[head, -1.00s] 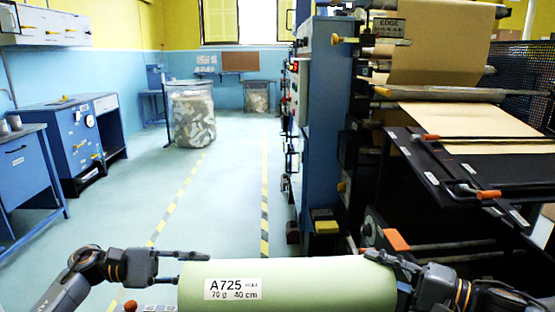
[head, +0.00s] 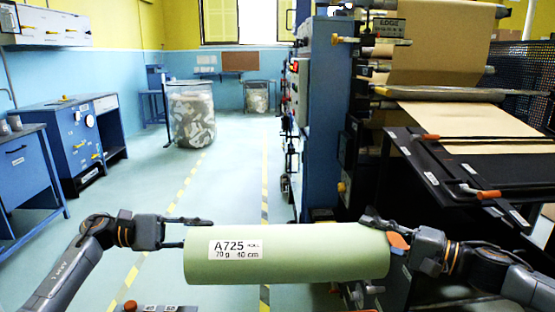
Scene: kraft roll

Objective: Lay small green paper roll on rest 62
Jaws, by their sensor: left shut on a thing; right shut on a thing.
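The small green paper roll (head: 300,262) lies level across the front of the head view, with a white label reading A725, 70 g, 40 cm. My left gripper (head: 184,232) is shut on its left end. My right gripper (head: 376,250) is shut on its right end, with fingers over the top and below. The roll is held up in the air between both arms. I cannot make out rest 62; small labelled parts (head: 160,308) show at the bottom edge, too cut off to read.
A large machine (head: 445,120) with a brown paper web stands close on the right. Blue benches (head: 75,140) line the left wall. A clear bin of paper scraps (head: 192,115) stands further back. The floor between yellow-striped lines is free.

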